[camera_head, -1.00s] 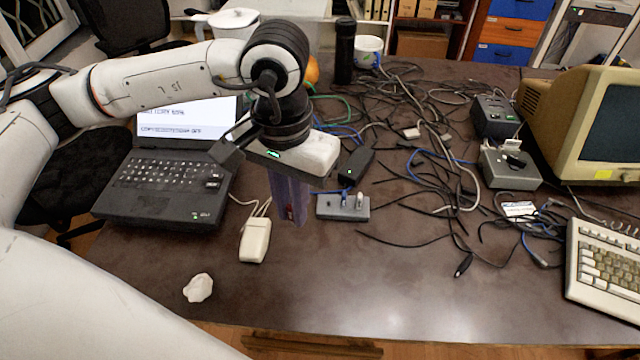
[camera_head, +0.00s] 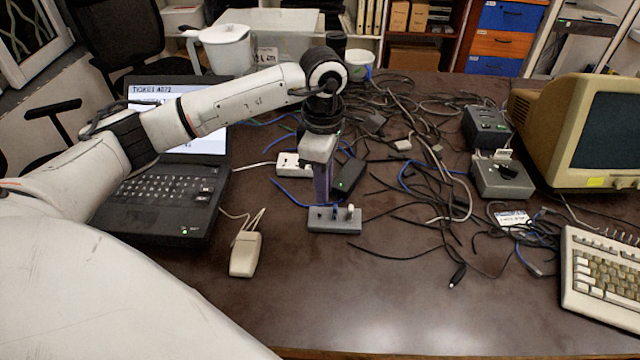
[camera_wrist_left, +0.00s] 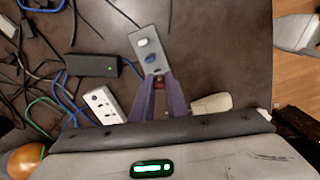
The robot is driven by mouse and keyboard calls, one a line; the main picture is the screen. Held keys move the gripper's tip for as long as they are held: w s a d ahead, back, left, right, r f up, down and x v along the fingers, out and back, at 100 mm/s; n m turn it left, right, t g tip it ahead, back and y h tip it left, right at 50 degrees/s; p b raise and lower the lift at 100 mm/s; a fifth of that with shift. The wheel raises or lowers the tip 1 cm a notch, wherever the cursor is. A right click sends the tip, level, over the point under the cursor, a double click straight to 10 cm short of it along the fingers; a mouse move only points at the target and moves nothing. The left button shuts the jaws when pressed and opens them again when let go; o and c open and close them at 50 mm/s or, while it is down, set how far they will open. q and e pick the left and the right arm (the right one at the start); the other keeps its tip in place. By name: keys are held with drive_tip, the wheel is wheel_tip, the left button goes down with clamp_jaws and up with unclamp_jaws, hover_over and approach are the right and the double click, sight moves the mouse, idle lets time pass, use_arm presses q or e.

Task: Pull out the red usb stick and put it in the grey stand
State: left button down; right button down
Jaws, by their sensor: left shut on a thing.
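The grey stand (camera_head: 350,226) lies on the table in front of the black adapter, with a blue stick and a white stick in it. It also shows in the wrist view (camera_wrist_left: 139,35). My left gripper (camera_head: 321,200) points down at the left end of the stand. In the wrist view its purple fingers (camera_wrist_left: 158,84) are closed on the red usb stick (camera_wrist_left: 158,80), of which only a small part shows at the fingertips. The stick is right at the stand's near end; I cannot tell if it is in a slot. My right gripper is not in view.
A white power strip (camera_head: 289,164) and the black adapter (camera_head: 349,176) lie close behind the stand. A cream mouse (camera_head: 245,254) and a laptop (camera_head: 160,185) are to the left. Loose cables (camera_head: 425,185) spread to the right. The table in front is clear.

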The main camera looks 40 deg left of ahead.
use_arm(q)
drive_tip(key=shift+w+a+f+n+b, duration=0.1)
drive_tip(key=shift+a+f+n+b, duration=0.1)
drive_tip(key=shift+f+n+b, duration=0.45)
drive_tip(key=shift+w+a+f+n+b, duration=0.1)
drive_tip(key=shift+a+f+n+b, duration=0.15)
drive_tip(key=shift+f, duration=0.8)
drive_tip(key=shift+w+a+f+n+b, duration=0.1)
drive_tip(key=shift+a+f+n+b, duration=0.1)
drive_tip(key=shift+f+n+b, duration=0.45)
drive_tip(key=shift+f+m, duration=0.25)
drive_tip(key=shift+f, duration=0.35)
drive_tip(key=shift+f, duration=0.15)
drive_tip(key=shift+f+b, duration=0.65)
drive_tip(key=shift+b, duration=0.1)
drive_tip(key=c, duration=1.7)
unclamp_jaws()
drive_tip(key=shift+o, duration=0.2)
